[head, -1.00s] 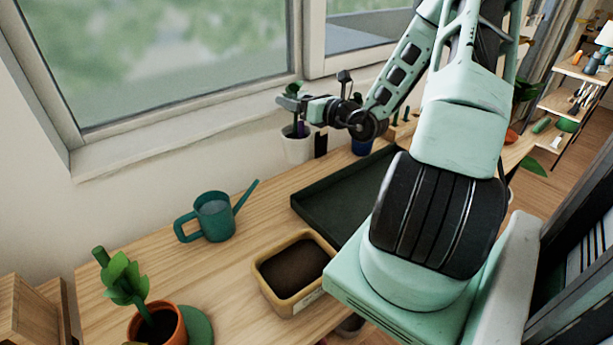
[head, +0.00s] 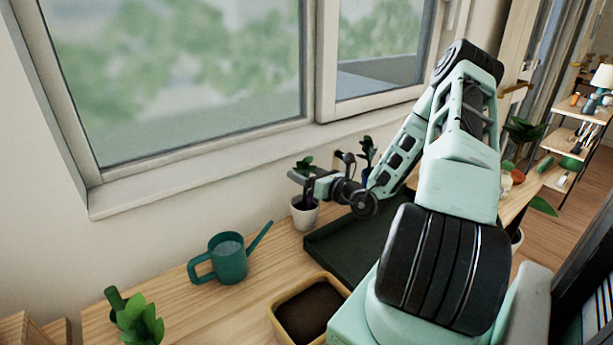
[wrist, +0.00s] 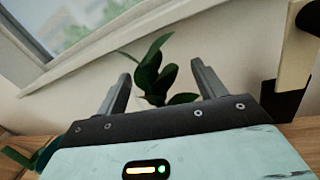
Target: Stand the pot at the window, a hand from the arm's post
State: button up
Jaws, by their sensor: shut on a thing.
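The pot body is hidden there behind my gripper housing. I cannot tell whether the pot's base touches the table. The window (head: 180,80) is behind it.
A teal watering can (head: 229,262) stands left of the pot on the wooden table (head: 200,310). The dark tray (head: 345,245) lies to the right, with a yellow soil box (head: 275,318) in front. Another plant (head: 368,150) is behind my wrist. A pale upright piece (wrist: 298,55) is at the wrist view's right.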

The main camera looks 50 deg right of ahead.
jog(key=shift+f, duration=0.35)
jog(key=o, duration=1.7)
